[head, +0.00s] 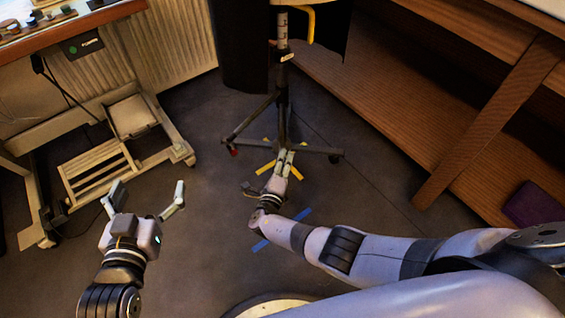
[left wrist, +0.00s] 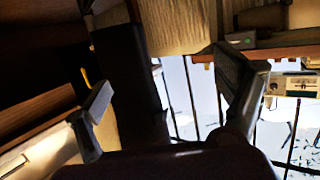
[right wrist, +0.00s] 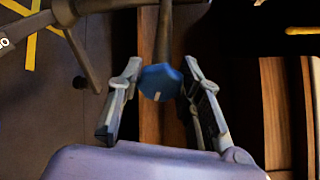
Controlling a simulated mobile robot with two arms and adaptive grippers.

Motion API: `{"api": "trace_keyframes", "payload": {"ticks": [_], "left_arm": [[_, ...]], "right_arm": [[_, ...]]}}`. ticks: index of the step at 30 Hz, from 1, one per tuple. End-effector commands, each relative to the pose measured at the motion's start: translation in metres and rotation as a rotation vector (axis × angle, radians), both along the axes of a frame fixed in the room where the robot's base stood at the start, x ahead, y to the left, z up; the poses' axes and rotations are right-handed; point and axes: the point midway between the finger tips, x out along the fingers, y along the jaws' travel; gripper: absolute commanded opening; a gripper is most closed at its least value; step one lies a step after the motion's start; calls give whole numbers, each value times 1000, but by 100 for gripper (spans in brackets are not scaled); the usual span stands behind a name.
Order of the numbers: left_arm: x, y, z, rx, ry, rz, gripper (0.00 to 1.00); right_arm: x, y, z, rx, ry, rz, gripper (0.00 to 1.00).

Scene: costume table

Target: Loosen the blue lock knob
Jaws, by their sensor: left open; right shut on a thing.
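The blue lock knob (right wrist: 160,82) shows in the right wrist view, with a small pale mark on its face. It sits on the dark pole of the stand (right wrist: 164,35). My right gripper (right wrist: 160,88) is shut on the knob, one finger on each side. In the head view my right gripper (head: 284,160) is low at the stand's pole (head: 283,100), and the knob is hidden there. My left gripper (head: 145,196) is open and empty above the floor at the left, well apart from the stand. Its spread fingers show in the left wrist view (left wrist: 170,100).
The stand has splayed legs (head: 315,150) on yellow floor tape (head: 265,168). A dark garment (head: 245,60) hangs by the upper pole. A wooden shelf unit (head: 390,110) is at the right. A sewing table frame (head: 100,180) and radiator (head: 170,45) are at the left. Blue tape (head: 290,225) marks the floor.

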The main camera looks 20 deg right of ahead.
Motion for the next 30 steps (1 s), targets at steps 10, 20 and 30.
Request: {"api": "trace_keyframes", "payload": {"ticks": [10,20,30], "left_arm": [[6,-5,19,-27,-107,-7,89],[7,-5,23,-32,-127,-8,89],[7,-5,23,-32,-126,-8,89]], "right_arm": [[-1,-2,-1,-140,43,-4,5],[0,-2,-1,-166,52,-4,5],[0,-2,-1,-165,51,-3,40]]}}
